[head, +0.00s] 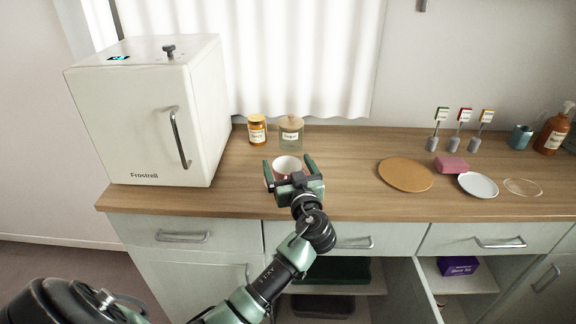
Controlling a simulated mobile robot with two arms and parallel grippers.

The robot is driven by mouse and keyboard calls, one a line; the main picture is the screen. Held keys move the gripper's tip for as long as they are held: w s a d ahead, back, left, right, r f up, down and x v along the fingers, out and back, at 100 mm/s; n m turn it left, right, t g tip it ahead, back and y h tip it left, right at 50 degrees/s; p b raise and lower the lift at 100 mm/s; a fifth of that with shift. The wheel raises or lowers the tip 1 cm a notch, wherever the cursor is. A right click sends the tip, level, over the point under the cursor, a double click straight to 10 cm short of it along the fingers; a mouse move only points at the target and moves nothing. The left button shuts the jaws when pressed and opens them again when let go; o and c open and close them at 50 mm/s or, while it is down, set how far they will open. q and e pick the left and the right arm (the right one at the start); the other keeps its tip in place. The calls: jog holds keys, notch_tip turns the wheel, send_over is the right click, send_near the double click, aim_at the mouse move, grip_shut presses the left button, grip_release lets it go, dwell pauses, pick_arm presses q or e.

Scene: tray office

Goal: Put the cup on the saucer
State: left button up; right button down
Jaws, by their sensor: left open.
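A white cup (287,163) with a reddish outside stands on the wooden counter in the middle of the head view. My left gripper (290,167) is open, with its green fingers on either side of the cup. The gripper body hides the cup's lower part, and I cannot tell whether the fingers touch it. A white saucer (478,185) lies on the counter at the right, in front of a pink block. My right gripper is not in view.
A white fridge (150,115) stands at the left. Jars (257,131) stand behind the cup. A round brown mat (405,175) lies between cup and saucer. A pink block (451,165) and a glass disc (522,187) flank the saucer. A cabinet door stands open below.

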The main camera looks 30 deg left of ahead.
pick_arm(q)
jog(key=shift+r, duration=0.2)
jog(key=b+v, duration=0.1)
jog(key=v, duration=0.5)
jog(key=shift+s+d+f, duration=0.15)
jog(key=shift+s+d, duration=0.1)
jog(key=shift+d, duration=0.05)
jog(key=shift+s+d, duration=0.25)
dwell(0.9)
